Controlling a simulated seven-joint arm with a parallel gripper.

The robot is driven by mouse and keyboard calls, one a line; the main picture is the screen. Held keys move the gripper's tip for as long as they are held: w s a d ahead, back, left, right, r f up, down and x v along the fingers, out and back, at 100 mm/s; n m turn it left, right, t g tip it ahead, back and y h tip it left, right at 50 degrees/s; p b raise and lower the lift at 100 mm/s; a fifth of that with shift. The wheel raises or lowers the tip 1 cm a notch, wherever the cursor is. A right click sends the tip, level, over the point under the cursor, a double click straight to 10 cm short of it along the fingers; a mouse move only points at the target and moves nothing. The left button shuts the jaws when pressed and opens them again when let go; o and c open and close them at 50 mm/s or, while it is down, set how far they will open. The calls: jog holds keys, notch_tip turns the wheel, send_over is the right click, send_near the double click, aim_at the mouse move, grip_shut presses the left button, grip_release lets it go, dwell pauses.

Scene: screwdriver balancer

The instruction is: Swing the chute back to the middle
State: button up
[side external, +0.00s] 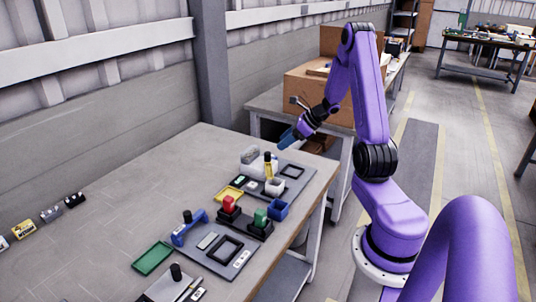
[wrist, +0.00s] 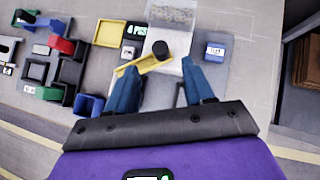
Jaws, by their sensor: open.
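What looks like the chute (wrist: 136,65) is a narrow yellow piece in the wrist view, with a round black knob (wrist: 160,50) near its middle. It lies at a slant across a pale block. In the side view the yellow piece (side external: 268,170) stands out beside a white block (side external: 251,156), with a dark top. My gripper (side external: 287,140) is open and above it, pointing down toward the bench.
Close by are a yellow tray (wrist: 107,33), a blue bin (side external: 278,208), and red (side external: 229,206) and green (side external: 261,219) blocks in dark holders. A blue piece (side external: 189,226) and a green tray (side external: 152,257) sit farther along.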

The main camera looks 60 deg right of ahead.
aim_at(268, 153)
jog(key=x, duration=0.9)
